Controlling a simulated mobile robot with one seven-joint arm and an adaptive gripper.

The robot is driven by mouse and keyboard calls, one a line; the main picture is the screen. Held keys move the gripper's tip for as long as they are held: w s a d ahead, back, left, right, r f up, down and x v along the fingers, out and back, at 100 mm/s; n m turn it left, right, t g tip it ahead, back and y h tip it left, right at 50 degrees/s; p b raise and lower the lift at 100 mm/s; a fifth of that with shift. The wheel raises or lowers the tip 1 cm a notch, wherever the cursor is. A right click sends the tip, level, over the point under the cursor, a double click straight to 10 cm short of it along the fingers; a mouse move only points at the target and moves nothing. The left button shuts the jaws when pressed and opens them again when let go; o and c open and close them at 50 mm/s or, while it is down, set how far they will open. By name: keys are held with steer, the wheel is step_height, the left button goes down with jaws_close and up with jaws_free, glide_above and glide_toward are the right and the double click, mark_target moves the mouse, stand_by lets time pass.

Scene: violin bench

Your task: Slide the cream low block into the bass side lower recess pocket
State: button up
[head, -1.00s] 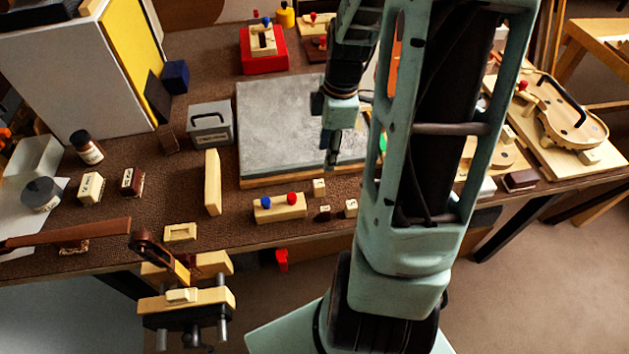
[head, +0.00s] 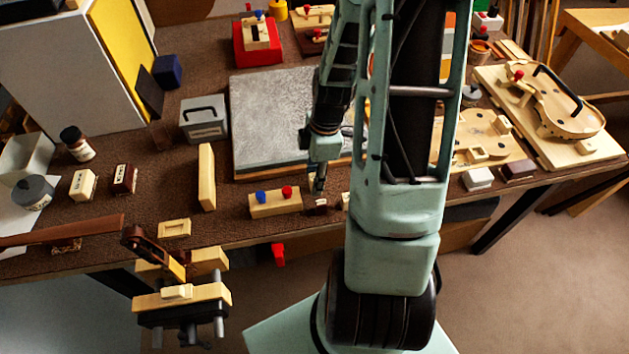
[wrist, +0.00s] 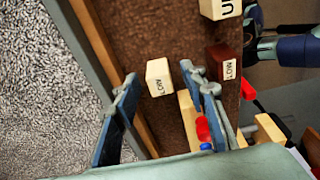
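The cream low block (wrist: 158,77), with "LOW" printed on its end, stands on the brown bench top in the wrist view. My gripper (wrist: 159,74) is open, with its fingertips on either side of the block and gaps showing. In the head view my gripper (head: 317,187) hangs by the front edge of the grey slab and hides the block. A flat violin-shaped board (head: 460,140) lies at the right, partly behind my arm, with small cream fittings on it. I cannot tell which of its features is the bass side lower recess pocket.
A dark red block (wrist: 224,65) marked "LOW" and a cream block (wrist: 220,8) stand close by. A wooden bar with blue and red knobs (head: 276,203) lies left of my gripper. A violin body (head: 570,105) lies far right.

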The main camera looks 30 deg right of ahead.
steer(key=shift+f, duration=0.2)
steer(key=c, duration=0.8)
steer(key=shift+c, duration=0.2)
steer(key=shift+r, duration=0.15)
